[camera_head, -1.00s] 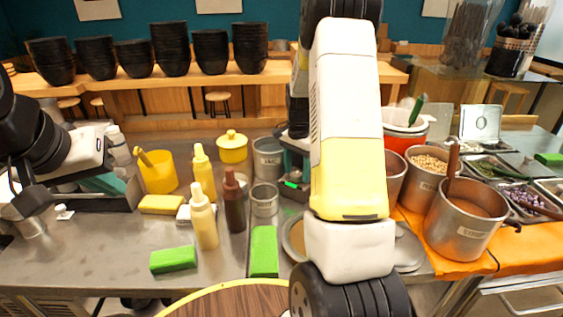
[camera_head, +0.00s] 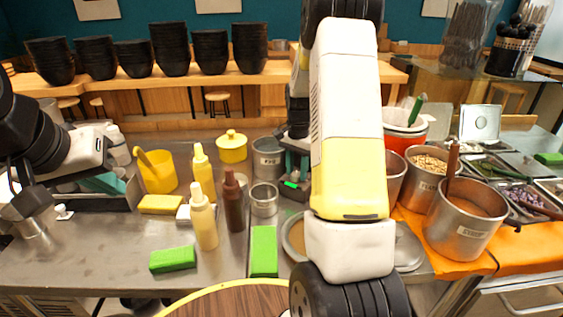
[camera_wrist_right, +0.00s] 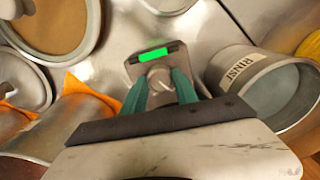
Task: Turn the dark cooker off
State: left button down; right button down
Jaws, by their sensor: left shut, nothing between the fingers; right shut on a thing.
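The dark cooker (camera_head: 293,185) stands on the metal counter and is mostly hidden behind my right arm. Its front bears a lit green bar, which also shows in the right wrist view (camera_wrist_right: 153,54). Below the bar is a small pale knob (camera_wrist_right: 160,79). My right gripper (camera_wrist_right: 161,84) has its teal fingers shut on this knob, one on each side. In the head view my right gripper (camera_head: 291,165) is partly covered by my own arm. My left gripper (camera_head: 106,183) is shut and empty over the counter's left side, away from the cooker.
A metal pot marked RINSE (camera_wrist_right: 243,80) stands close to the right of the gripper in the wrist view. Squeeze bottles (camera_head: 203,217), a small metal cup (camera_head: 264,200) and green sponges (camera_head: 173,259) lie left of my arm. Pots (camera_head: 466,222) stand on orange cloth at right.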

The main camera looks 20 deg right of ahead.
aim_at(297, 173)
jog(key=n, duration=0.4)
jog(key=shift+n, duration=1.8)
jog(key=c, duration=0.9)
grip_release()
jog(key=shift+c, duration=0.2)
jog(key=shift+r, duration=3.95)
